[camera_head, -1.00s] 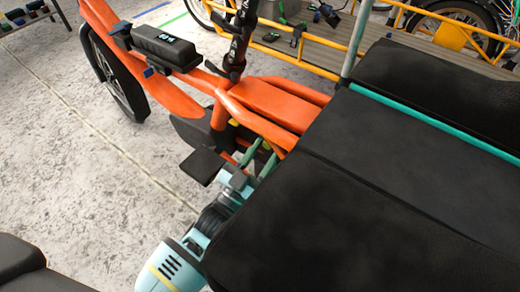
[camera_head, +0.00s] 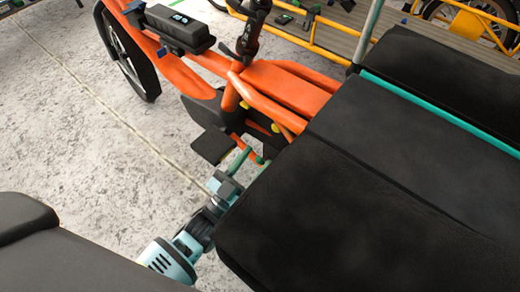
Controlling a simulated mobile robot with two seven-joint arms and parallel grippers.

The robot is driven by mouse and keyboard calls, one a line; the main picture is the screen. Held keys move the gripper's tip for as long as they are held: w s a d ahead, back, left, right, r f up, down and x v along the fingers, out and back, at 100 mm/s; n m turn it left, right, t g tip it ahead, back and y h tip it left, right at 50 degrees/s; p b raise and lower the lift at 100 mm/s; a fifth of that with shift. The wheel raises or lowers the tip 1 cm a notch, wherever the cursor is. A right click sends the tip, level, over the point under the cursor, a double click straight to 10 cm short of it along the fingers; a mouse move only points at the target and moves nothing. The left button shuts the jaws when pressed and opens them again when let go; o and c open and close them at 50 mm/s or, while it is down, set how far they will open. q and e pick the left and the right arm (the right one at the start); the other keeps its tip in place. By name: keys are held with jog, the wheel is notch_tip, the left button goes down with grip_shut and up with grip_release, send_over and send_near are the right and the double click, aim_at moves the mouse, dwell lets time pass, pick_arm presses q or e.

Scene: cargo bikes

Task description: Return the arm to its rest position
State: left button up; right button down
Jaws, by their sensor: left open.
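My left gripper (camera_head: 250,162) is in the middle of the head view, its teal and grey wrist coming up from below. Its two green fingers are apart with a gap between them, and I see nothing held. The fingers point at the lower frame of an orange cargo bike (camera_head: 285,85), just beside a black pedal-like pad (camera_head: 212,145). Whether the fingers touch the bike I cannot tell. The black cargo cover (camera_head: 390,170) lies close to the right of the wrist. My right gripper is not in view.
A teal rail (camera_head: 440,112) runs across the black cover, with a grey post (camera_head: 370,35) at its corner. A yellow-orange bike frame (camera_head: 330,50) with a wooden deck stands behind. The pale concrete floor (camera_head: 100,165) at left is clear.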

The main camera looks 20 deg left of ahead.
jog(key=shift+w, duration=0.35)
